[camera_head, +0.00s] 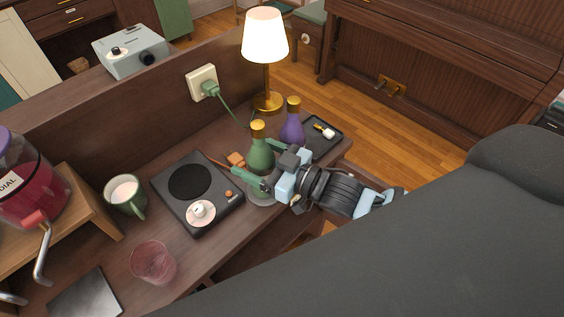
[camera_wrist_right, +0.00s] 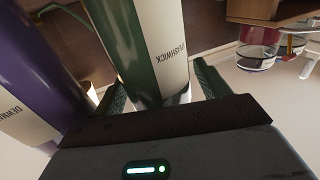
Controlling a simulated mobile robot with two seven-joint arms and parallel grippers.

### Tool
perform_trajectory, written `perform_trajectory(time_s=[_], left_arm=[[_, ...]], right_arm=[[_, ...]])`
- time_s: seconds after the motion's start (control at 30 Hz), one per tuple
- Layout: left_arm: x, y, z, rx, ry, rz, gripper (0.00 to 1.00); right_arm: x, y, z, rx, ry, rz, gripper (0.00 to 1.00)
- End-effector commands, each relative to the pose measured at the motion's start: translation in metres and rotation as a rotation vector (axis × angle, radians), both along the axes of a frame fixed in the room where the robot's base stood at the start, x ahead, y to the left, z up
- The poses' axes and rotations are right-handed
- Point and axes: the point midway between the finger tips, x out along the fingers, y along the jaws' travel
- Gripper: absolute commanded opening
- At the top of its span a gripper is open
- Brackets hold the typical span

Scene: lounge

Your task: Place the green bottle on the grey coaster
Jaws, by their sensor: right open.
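The green bottle (camera_head: 261,156) with a gold cap stands upright near the table's front edge. My right gripper (camera_head: 260,160) is open, with one finger on each side of the bottle. In the right wrist view the green bottle (camera_wrist_right: 150,45) fills the space between the fingers (camera_wrist_right: 162,90); I cannot tell whether they touch it. My left gripper is not in view.
A purple bottle (camera_head: 292,130) stands close behind the green one, beside a dark tray (camera_head: 334,141). A lit lamp (camera_head: 265,60) is behind.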

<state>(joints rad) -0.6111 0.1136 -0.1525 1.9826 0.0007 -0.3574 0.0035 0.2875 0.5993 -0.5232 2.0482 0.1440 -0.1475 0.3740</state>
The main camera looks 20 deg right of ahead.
Motion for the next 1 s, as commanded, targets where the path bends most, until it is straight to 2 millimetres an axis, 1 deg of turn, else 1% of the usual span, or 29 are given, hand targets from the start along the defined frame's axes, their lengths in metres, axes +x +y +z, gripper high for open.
perform_trajectory(time_s=[0.03, 0.3, 0.6, 0.8, 1.0], left_arm=[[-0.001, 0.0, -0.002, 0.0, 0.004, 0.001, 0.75], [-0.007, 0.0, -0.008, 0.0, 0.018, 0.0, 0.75], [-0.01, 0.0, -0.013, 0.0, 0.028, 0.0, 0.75], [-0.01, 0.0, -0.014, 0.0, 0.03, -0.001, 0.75], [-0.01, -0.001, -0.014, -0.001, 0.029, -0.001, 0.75]], right_arm=[[-0.006, -0.004, -0.004, -0.001, 0.007, 0.0, 0.75], [-0.043, -0.03, -0.005, -0.001, 0.009, 0.001, 0.75], [-0.076, -0.054, -0.004, -0.001, 0.008, 0.0, 0.75], [-0.088, -0.064, -0.003, -0.001, 0.006, 0.0, 0.75], [-0.092, -0.067, -0.002, -0.001, 0.004, 0.001, 0.75]])
